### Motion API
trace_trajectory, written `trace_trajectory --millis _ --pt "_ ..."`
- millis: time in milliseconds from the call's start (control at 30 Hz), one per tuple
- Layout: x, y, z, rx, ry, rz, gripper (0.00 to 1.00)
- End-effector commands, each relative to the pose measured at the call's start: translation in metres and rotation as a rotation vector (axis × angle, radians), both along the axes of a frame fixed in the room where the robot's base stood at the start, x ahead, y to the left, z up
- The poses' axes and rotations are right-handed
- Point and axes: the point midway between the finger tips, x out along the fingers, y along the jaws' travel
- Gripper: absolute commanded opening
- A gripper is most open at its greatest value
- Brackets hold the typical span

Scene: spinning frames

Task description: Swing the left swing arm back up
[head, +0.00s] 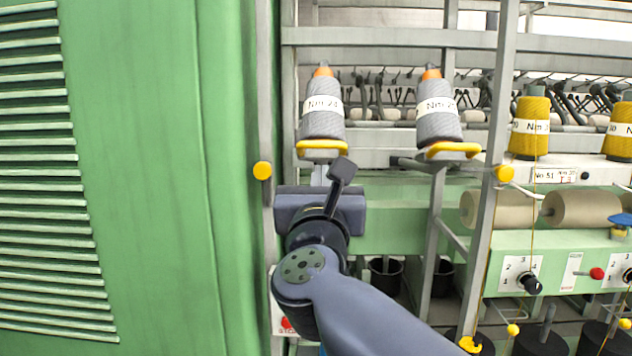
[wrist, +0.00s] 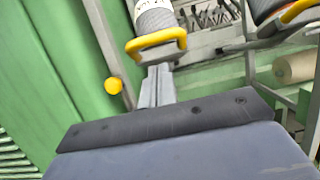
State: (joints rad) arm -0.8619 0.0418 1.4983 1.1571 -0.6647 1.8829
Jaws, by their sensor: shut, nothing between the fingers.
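The left swing arm shows as a yellow looped handle (head: 322,147) under a grey yarn cone (head: 324,112) with an orange tip and a white label. The handle also shows in the wrist view (wrist: 155,43), with the cone above it. The rest of this arm is mostly hidden. My gripper (head: 320,169) is just below the handle in the head view. In the wrist view its light grey fingers (wrist: 160,68) are together and empty, pointing toward the handle. I cannot tell whether they touch it.
A similar grey cone (head: 438,113) sits over another yellow handle (head: 453,150) to the right. A green cabinet (head: 150,180) stands close on the left. A yellow knob (head: 262,171) is on the left post; a grey upright (head: 490,180) stands right.

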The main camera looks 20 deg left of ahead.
Motion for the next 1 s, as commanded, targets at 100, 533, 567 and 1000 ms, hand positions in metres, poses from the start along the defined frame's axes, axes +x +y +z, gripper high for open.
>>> trace_trajectory --millis 100,533,567,1000 --pt "-0.018 -0.004 -0.004 0.004 -0.001 0.006 0.0" --pt "-0.089 -0.021 0.003 0.0 0.004 0.004 0.0" --pt "-0.091 -0.021 0.003 -0.002 0.005 0.005 0.0" --pt "-0.096 -0.023 0.003 -0.003 0.006 0.003 0.0"
